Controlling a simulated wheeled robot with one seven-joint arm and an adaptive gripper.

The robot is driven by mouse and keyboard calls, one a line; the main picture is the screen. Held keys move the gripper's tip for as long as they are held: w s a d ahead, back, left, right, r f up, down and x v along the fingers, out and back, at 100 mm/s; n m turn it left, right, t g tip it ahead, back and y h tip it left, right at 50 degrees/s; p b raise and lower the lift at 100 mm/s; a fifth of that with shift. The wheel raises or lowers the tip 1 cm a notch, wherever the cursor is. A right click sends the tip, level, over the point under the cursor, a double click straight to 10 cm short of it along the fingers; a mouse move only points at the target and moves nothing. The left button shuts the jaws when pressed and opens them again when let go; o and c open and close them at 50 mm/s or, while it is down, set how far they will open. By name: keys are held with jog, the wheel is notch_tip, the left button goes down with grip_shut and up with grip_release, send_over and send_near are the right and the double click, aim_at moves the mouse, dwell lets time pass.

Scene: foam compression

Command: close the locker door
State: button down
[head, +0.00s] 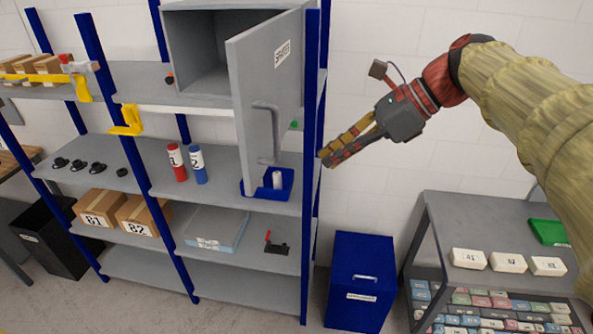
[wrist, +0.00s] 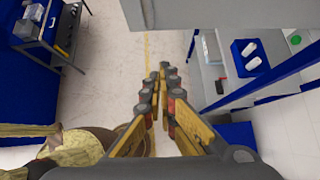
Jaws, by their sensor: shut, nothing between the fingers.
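The grey locker (head: 203,62) stands on the upper shelf with its front open and an empty-looking inside. Its door (head: 262,95) is swung wide open toward the camera and carries a white label and a vertical bar handle (head: 269,132). My gripper (head: 324,158) is shut and empty, to the right of the door and the blue shelf post, apart from the handle in the head view. In the wrist view my gripper's fingers (wrist: 160,75) are close together at the tips. A grey panel, likely the door (wrist: 200,12), crosses the top of that view.
A blue post (head: 312,120) stands between door and gripper. A blue bin (head: 268,185) with a white item sits on the shelf below the door. Red and blue bottles (head: 198,165) stand to its left. A blue chest (head: 361,275) and a grey cart (head: 430,225) stand on the floor.

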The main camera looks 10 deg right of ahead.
jog(key=a+r+p+x, duration=0.1)
jog(key=a+r+x, duration=0.1)
jog(key=x, duration=1)
jog(key=shift+w+f+p, duration=0.2)
jog(key=shift+w+p, duration=0.15)
jog(key=shift+a, duration=0.1)
